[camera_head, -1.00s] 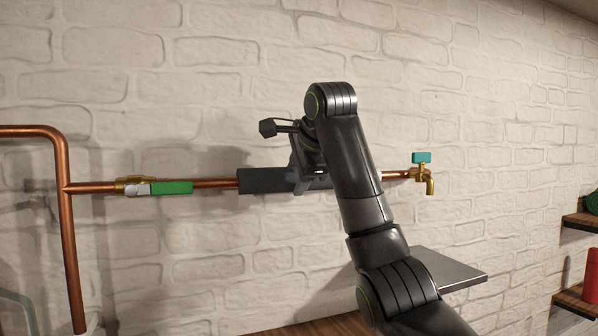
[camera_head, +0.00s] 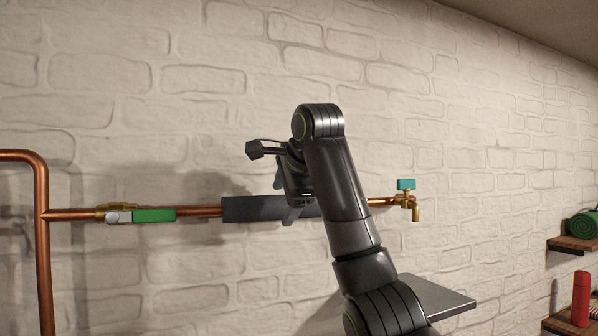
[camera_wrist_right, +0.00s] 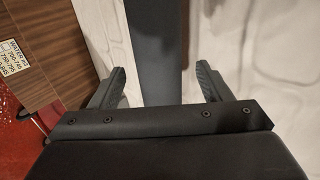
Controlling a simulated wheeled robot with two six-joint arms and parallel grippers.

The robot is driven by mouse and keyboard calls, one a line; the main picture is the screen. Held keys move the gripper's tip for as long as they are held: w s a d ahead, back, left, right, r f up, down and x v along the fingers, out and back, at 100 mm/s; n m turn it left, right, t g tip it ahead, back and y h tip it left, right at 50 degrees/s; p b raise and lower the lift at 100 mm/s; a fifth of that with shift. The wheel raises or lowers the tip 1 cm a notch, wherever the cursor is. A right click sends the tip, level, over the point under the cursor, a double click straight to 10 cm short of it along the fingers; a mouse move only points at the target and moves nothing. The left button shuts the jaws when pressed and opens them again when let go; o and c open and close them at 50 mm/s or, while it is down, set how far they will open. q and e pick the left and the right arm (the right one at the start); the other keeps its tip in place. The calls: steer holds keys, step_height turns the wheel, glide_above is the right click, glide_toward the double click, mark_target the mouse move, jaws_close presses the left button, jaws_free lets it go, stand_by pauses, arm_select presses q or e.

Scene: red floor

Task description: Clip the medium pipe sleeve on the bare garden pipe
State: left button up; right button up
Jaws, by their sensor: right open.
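A dark grey pipe sleeve (camera_head: 248,209) sits on the horizontal copper garden pipe (camera_head: 200,211), in line with it, between the green-handled valve (camera_head: 154,215) and the brass tap (camera_head: 414,207). My right gripper (camera_head: 297,212) is at the right part of the sleeve, and my right arm hides the sleeve's right end and some pipe. In the right wrist view the sleeve (camera_wrist_right: 155,40) runs between the two spread fingers of my open gripper (camera_wrist_right: 160,68), with gaps on both sides. My left gripper is out of view.
A white brick wall (camera_head: 150,120) stands behind the pipe. A grey slab (camera_head: 435,297) lies below the tap, behind my arm. Wooden shelves at the right hold a green roll (camera_head: 582,226) and a red bottle (camera_head: 580,298). A labelled wooden surface (camera_wrist_right: 35,45) shows in the wrist view.

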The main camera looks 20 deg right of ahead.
steer(key=b+v, duration=0.9)
steer(key=v, duration=0.6)
steer(key=shift+s+r+b, duration=0.2)
steer(key=shift+s+b, duration=0.15)
steer(key=shift+w, duration=0.1)
